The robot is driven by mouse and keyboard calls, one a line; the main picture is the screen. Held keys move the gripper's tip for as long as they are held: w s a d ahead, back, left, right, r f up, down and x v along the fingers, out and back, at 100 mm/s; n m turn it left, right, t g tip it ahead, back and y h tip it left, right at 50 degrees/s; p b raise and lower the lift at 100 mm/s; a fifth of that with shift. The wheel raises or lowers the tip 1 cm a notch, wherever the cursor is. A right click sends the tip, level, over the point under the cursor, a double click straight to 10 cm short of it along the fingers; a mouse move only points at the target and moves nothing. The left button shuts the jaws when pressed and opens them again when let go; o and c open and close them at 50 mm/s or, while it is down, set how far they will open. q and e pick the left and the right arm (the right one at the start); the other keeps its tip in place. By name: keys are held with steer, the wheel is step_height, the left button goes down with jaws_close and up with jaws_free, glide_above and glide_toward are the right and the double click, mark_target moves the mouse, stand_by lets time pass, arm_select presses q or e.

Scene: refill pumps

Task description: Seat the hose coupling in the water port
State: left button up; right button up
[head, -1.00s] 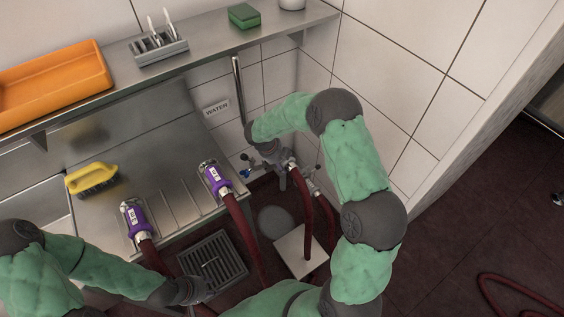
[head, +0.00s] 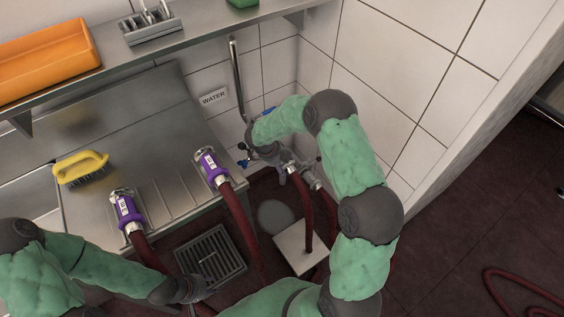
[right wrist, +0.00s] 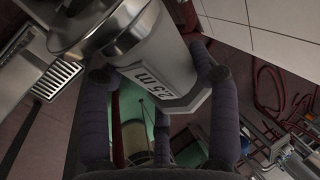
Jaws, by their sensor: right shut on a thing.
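My right gripper (head: 272,154) is shut on a grey metal hose coupling (head: 291,168), held in front of the tiled wall. A dark red hose (head: 307,215) hangs from that area. The water port is not clearly visible; my right arm and gripper cover the area below the WATER sign (head: 214,97). Blue valve parts (head: 243,163) show left of the gripper. My left gripper (head: 198,290) is low in the head view, its fingers unclear.
Two purple-banded couplings (head: 126,210) (head: 211,166) with red hoses rest at the steel counter's edge. A yellow brush (head: 80,168) lies on the counter. A shelf above holds an orange tray (head: 45,70) and a rack (head: 150,25). A floor drain (head: 210,257) and pale plate (head: 300,250) lie below.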

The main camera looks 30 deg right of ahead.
steer(key=shift+f, duration=0.4)
steer(key=shift+f+b, duration=0.4)
steer(key=shift+f, duration=0.35)
stand_by(0.7)
steer(key=o, duration=1.7)
steer(key=v, duration=1.2)
